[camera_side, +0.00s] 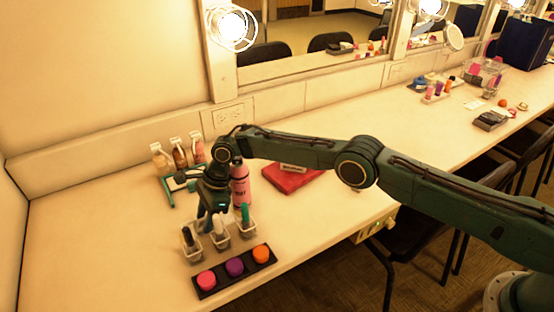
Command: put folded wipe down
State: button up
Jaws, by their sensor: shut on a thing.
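My gripper (213,214) points down over the row of small clear cups at the front left of the counter. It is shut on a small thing. A small white piece (218,226) shows just below the fingers, at the middle cup (221,242); it may be the folded wipe. I cannot tell whether it touches the cup. The left cup (192,253) holds a dark, slim item and the right cup (247,231) holds a green one. My fingers and wrist hide part of the held thing.
A black tray (222,281) with pink, purple and orange round pots lies in front of the cups. A pink bottle (240,187) stands close behind my gripper. A teal rack with several bottles (180,154) stands behind. A red case (292,180) lies to the right. The counter's left is clear.

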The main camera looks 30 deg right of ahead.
jog(key=o, duration=0.9)
jog(key=shift+o, duration=0.2)
jog(key=shift+r, duration=0.15)
jog(key=shift+r, duration=0.5)
jog(key=shift+d+r, duration=0.3)
jog(key=shift+r, duration=0.35)
notch_tip(320, 180, up, 8)
jog(key=shift+d+r, duration=0.2)
jog(key=shift+d, duration=0.1)
